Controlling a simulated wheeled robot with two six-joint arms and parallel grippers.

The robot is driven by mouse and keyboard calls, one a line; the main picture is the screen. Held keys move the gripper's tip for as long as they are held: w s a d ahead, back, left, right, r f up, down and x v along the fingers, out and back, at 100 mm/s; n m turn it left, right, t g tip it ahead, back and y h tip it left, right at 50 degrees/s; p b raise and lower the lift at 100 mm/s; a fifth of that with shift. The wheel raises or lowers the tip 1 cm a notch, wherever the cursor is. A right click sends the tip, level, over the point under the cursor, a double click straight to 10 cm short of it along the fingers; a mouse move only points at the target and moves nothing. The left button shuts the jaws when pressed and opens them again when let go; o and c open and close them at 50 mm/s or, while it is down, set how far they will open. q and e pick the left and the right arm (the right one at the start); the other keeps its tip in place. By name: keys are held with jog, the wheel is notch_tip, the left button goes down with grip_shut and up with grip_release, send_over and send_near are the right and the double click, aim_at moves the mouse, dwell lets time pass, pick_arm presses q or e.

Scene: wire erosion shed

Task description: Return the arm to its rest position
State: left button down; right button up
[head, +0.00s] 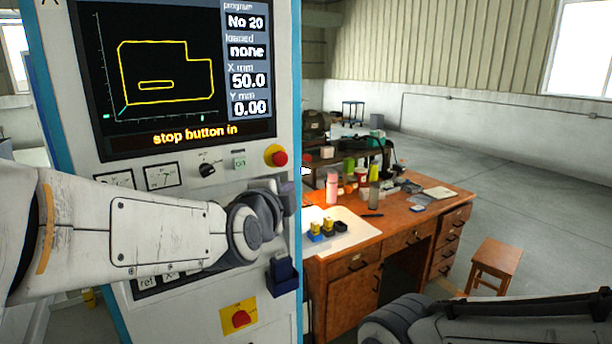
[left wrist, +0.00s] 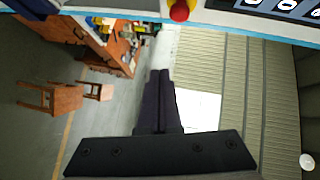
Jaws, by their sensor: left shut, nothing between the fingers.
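My left arm (head: 165,232) reaches in from the left across the front of the machine's control panel. My left gripper (head: 287,196) is at the panel's right edge, just below the red stop button (head: 280,158), mostly hidden behind my wrist. In the left wrist view, its dark fingers (left wrist: 160,74) are together, with nothing between them. The red stop button (left wrist: 180,11) shows past the fingertips at the top of that view, apart from them. The screen (head: 170,75) reads "stop button in". Part of my right arm (head: 450,322) shows at the lower right; its gripper is out of the picture.
A blue holder (head: 283,276) sticks out of the panel below my left wrist, above a red knob on a yellow plate (head: 239,317). A wooden desk (head: 340,262) with bottles and small items stands right of the machine, a stool (head: 495,256) beside it.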

pick_arm(q)
jog(key=s+d+f+n+g+h, duration=0.1)
jog(key=s+d+f+n+g, duration=0.1)
jog(key=s+d+f+g, duration=0.45)
jog(key=s+d+f+n+g+h, duration=0.1)
jog(key=s+f+n+g, duration=0.2)
jog(key=s+f, duration=0.65)
jog(key=s+a+f+n+g+y, duration=0.2)
jog(key=s+f+g, duration=0.1)
jog(key=s, duration=0.4)
jog(key=s+a+f+n+g+y, duration=0.1)
jog(key=s+a+f+n+g, duration=0.2)
jog(key=s, duration=0.4)
jog(key=shift+s+f+n+y, duration=0.3)
jog(key=shift+f+y, duration=0.1)
jog(key=shift+f, duration=0.15)
jog(key=shift+a, duration=0.1)
